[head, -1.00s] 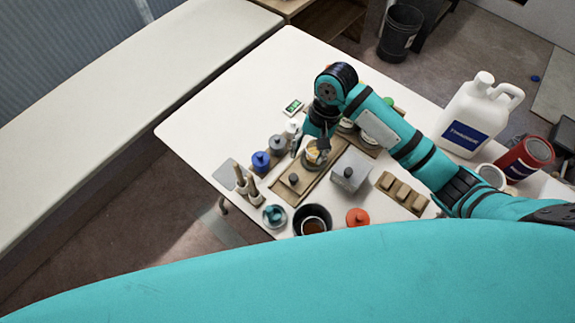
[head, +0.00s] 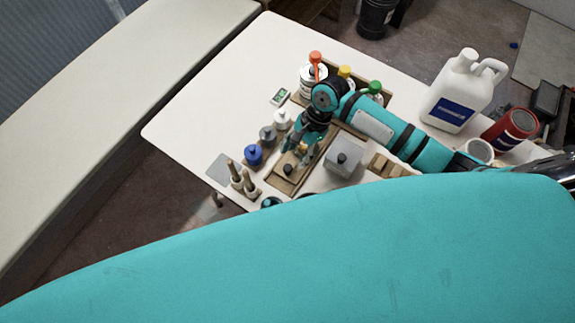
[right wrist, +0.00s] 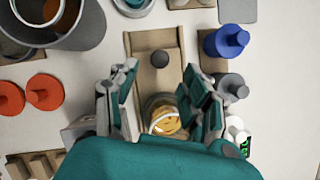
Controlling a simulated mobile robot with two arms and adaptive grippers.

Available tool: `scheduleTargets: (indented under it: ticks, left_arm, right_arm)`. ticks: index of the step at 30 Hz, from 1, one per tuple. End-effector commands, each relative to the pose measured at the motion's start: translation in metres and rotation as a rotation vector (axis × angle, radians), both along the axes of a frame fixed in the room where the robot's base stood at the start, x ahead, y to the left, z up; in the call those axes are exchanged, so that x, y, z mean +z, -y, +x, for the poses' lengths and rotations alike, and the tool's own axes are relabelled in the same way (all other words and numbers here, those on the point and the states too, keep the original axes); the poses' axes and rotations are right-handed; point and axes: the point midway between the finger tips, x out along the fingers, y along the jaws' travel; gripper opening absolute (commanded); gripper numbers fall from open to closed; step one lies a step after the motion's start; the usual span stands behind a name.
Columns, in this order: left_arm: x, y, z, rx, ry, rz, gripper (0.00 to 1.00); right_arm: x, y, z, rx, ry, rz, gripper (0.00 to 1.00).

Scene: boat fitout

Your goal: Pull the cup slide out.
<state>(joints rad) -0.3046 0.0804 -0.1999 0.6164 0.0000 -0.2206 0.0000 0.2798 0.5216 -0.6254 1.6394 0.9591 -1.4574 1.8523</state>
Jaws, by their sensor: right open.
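The cup slide is a tan wooden piece with a dark round knob; it shows in the right wrist view (right wrist: 148,82) and in the head view (head: 278,182). A round cup with yellow contents (right wrist: 165,123) is at the slide's near end in the right wrist view. My right gripper (right wrist: 158,82) is open, its teal fingers apart on either side of the slide and cup, with the knob just beyond the fingertips. In the head view the right gripper (head: 298,155) hangs over the slide and hides most of the cup. My left gripper is not in view.
A grey box (head: 343,160) stands close right of the slide. Blue (head: 253,155), grey and white-capped containers stand left. Capped bottles are behind, and a white jug (head: 462,95) is at right. The table's back left is clear.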

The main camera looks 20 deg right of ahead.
Motion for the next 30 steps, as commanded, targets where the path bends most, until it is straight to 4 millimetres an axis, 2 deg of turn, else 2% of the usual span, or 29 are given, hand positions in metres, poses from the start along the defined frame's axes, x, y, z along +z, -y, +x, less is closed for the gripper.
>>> scheduleTargets:
  ticks: [3,10,15,23,30]
  left_arm:
    - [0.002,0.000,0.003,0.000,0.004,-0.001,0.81]
    - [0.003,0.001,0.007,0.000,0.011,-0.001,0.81]
    - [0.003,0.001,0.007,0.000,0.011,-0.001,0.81]
    - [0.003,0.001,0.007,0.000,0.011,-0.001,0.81]
    - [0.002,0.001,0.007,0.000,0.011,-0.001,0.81]
  right_arm:
    - [-0.024,-0.010,-0.004,0.000,-0.003,0.000,0.48]
    - [-0.055,-0.022,-0.006,0.001,-0.002,0.000,0.48]
    - [-0.065,-0.026,-0.007,0.001,0.000,-0.001,0.48]
    - [-0.065,-0.026,-0.007,0.002,0.001,-0.001,0.48]
    - [-0.065,-0.026,-0.007,0.002,0.001,-0.001,0.18]
